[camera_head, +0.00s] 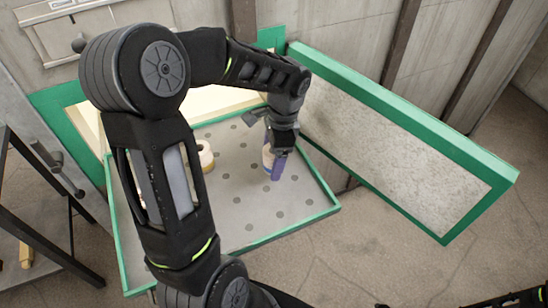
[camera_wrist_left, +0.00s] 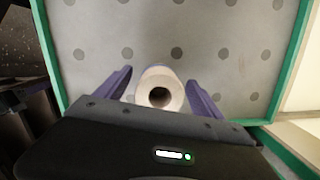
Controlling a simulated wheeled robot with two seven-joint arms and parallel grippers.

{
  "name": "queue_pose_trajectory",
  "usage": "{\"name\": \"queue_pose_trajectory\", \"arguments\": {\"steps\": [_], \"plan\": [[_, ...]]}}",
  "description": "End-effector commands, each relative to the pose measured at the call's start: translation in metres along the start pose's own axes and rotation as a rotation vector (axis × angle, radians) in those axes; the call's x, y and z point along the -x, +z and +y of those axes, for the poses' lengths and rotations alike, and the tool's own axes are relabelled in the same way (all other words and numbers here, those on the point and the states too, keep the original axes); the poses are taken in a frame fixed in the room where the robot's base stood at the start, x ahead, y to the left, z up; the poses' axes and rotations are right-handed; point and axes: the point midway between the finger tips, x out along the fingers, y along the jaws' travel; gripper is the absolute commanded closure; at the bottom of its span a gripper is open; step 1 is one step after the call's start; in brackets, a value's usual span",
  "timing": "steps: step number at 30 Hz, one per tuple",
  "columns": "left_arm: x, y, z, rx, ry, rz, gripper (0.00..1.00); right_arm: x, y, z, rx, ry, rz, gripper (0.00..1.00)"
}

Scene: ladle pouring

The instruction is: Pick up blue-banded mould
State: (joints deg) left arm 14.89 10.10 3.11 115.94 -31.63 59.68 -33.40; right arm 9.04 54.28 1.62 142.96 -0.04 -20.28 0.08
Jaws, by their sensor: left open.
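The blue-banded mould (camera_head: 267,157) stands on the grey dotted tray (camera_head: 250,215), partly hidden by my left gripper in the head view. In the left wrist view the same mould (camera_wrist_left: 160,74) is a pale cylinder with a dark round hole in its top. My left gripper (camera_head: 275,160) points down at it. Its purple fingers (camera_wrist_left: 160,92) are open, one on each side of the mould, with a small gap showing on both sides.
A yellow-banded mould (camera_head: 206,157) stands left of the gripper, partly behind my arm. The tray has a green rim (camera_head: 290,229). A green-edged panel (camera_head: 400,150) slants up at the right. A dark frame (camera_head: 40,235) stands at the left. The tray's front is clear.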

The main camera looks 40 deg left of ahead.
Motion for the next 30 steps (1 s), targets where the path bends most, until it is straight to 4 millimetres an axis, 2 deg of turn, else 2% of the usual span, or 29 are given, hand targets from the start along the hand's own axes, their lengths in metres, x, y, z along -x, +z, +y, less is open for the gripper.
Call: {"name": "queue_pose_trajectory", "arguments": {"steps": [3, 19, 30], "plan": [[-0.0047, 0.0, 0.0001, -0.001, 0.0, 0.0, 0.22, 0.0003, 0.0001, 0.0, 0.0, 0.0, 0.0, 0.64], [-0.004, -0.0003, 0.0, -0.001, -0.001, 0.001, 0.22, 0.0001, 0.0001, 0.0001, 0.0, 0.0, 0.0, 0.64], [-0.004, -0.0003, 0.0, -0.001, -0.001, 0.001, 0.52, 0.0001, 0.0001, 0.0001, 0.0, 0.0, 0.0, 0.64]]}}
